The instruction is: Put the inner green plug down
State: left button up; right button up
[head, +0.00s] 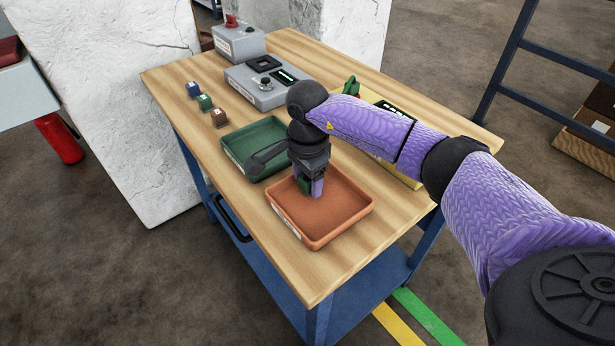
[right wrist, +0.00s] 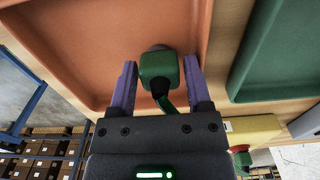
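The green plug (right wrist: 158,66) is between the two fingers of my right gripper (right wrist: 160,80), with its black cable (right wrist: 166,104) running back towards the palm. In the right wrist view a strip of tray shows between the plug and the right finger; the left side looks very close. The gripper appears open around the plug. In the head view my right gripper (head: 309,190) points down into the orange tray (head: 344,214), fingertips low by its floor, with a little green between them. Whether the plug touches the floor is hard to tell. My left gripper is out of view.
A green tray (head: 239,138) adjoins the orange one, with a dark strap-like piece over it. Several small coloured blocks (head: 205,102), grey boxes (head: 265,86) and a yellow box (head: 408,180) stand on the wooden top. The front right corner (head: 395,215) is clear.

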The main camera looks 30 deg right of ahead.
aim_at(307, 178)
jog(key=shift+r, duration=0.4)
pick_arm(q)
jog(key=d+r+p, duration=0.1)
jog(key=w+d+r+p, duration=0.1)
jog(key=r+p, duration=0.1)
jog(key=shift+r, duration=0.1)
pick_arm(e)
notch_tip(307, 178, up, 12)
jog(key=shift+f, duration=0.25)
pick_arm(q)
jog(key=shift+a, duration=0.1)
